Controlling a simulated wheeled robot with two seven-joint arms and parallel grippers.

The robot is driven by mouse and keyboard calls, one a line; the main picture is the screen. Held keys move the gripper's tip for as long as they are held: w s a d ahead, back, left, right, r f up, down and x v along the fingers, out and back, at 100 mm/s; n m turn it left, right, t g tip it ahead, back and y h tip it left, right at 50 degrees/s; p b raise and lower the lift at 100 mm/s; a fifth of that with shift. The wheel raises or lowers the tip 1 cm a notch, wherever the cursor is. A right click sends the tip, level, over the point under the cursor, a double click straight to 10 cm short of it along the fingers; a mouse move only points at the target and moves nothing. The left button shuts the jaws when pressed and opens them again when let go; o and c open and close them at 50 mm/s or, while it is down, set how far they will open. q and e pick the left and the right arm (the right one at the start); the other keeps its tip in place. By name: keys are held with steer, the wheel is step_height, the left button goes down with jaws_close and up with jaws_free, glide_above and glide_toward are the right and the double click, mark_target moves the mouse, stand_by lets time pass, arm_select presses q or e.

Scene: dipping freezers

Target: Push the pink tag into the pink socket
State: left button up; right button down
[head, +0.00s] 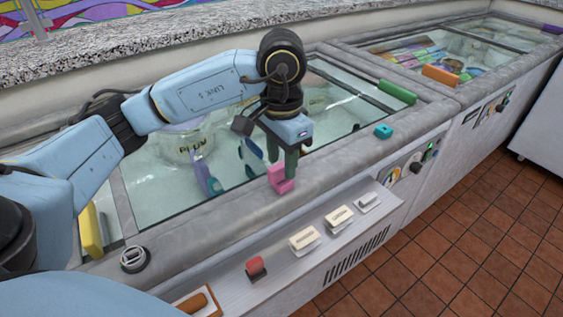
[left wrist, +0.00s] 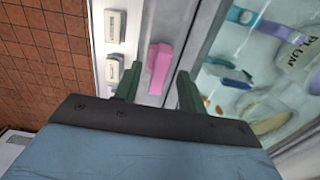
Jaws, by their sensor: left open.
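A pink piece (head: 279,179) stands at the front rim of the near freezer, just below my left gripper (head: 282,160). In the left wrist view the pink piece (left wrist: 159,68) is a long bar ahead of the gap between the fingertips (left wrist: 158,88). I cannot tell whether it is the tag or the socket, and no second pink piece can be made out. My left gripper is open, pointing down, its two dark green fingers apart. Whether they touch the pink piece is unclear. My right gripper is not in view.
A yellow bar (head: 91,231) is at left. The lower ledge carries a red block (head: 256,267) and several white pieces (head: 303,238). Tiled floor (head: 445,245) is clear at right.

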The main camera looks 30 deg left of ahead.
mark_target(282, 164)
arm_select(q)
step_height(282, 164, up, 12)
steer(key=p, duration=0.2)
steer(key=shift+f+p, duration=0.25)
steer(key=shift+p, duration=0.15)
steer(key=shift+c, duration=0.2)
stand_by(1.2)
